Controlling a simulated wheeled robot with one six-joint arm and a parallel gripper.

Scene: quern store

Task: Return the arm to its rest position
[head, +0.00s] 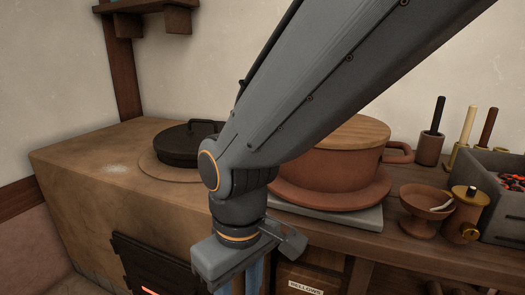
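My arm comes down from the upper right across the middle of the head view. My gripper (243,262) points downward at the bottom edge, in front of the stove. Its fingertips are cut off by the frame. Bluish strips show below its body, and I cannot tell whether they are fingers or something held. Whether it is open or shut is not clear.
A clay stove (85,165) with a dark lidded pan (183,147) stands left, its firebox (150,272) glowing. A shelf (150,5) hangs upper left.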

